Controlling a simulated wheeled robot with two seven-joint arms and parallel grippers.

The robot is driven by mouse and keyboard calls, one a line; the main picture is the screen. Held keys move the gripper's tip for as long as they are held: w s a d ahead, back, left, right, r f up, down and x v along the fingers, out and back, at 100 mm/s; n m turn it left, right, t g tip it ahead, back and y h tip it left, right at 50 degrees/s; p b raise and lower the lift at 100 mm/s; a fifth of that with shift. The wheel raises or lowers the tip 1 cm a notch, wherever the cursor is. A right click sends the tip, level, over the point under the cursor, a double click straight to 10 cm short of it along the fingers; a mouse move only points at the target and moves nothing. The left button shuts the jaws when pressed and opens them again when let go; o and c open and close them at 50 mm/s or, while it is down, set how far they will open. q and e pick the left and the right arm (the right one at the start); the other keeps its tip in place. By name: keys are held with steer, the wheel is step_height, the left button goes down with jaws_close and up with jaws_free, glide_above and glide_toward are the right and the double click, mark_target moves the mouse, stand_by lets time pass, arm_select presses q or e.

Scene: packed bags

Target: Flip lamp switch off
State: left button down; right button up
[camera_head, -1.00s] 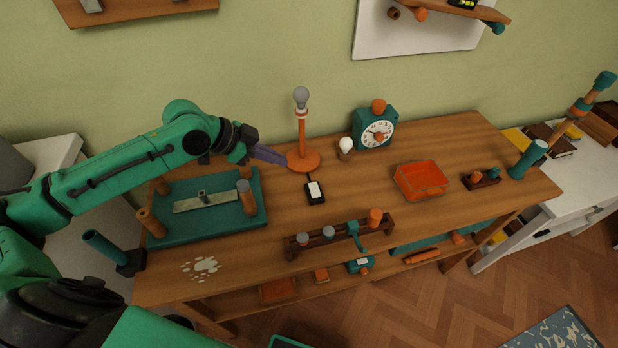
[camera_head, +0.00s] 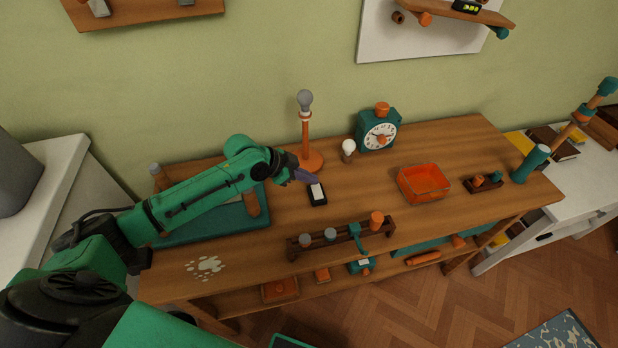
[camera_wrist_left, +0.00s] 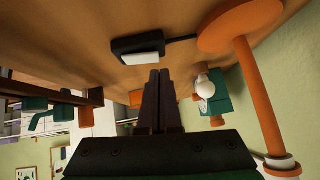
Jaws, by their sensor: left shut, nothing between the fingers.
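The lamp (camera_head: 305,132) has an orange base and pole with a grey bulb and stands at the back of the wooden bench; its orange pole also shows in the left wrist view (camera_wrist_left: 258,95). The lamp switch (camera_head: 318,199) is a black box with a white rocker, lying in front of the lamp; it also shows in the left wrist view (camera_wrist_left: 138,50), with its cord running to the lamp base. My left gripper (camera_head: 312,180) is shut and empty, its purple fingertips just behind and above the switch. I cannot tell whether they touch it. My right gripper is not in view.
A teal clock (camera_head: 379,130) and a white bulb (camera_head: 348,148) stand right of the lamp. An orange tray (camera_head: 423,184) lies further right. A wooden rack (camera_head: 340,240) stands at the front edge. A teal board (camera_head: 215,222) lies under my left arm.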

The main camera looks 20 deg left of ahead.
arm_select(q)
steer(key=shift+a+f, duration=0.1)
steer(key=shift+f, duration=0.45)
steer(key=shift+w+f, duration=0.1)
steer(key=shift+f, duration=0.3)
steer(key=shift+s+r+p, duration=0.25)
steer(key=shift+r+p, duration=0.05)
steer(key=shift+p, duration=0.15)
steer(key=shift+s+d+r+p, duration=0.15)
steer(key=shift+s+d+p, duration=0.2)
steer(key=shift+p, duration=0.05)
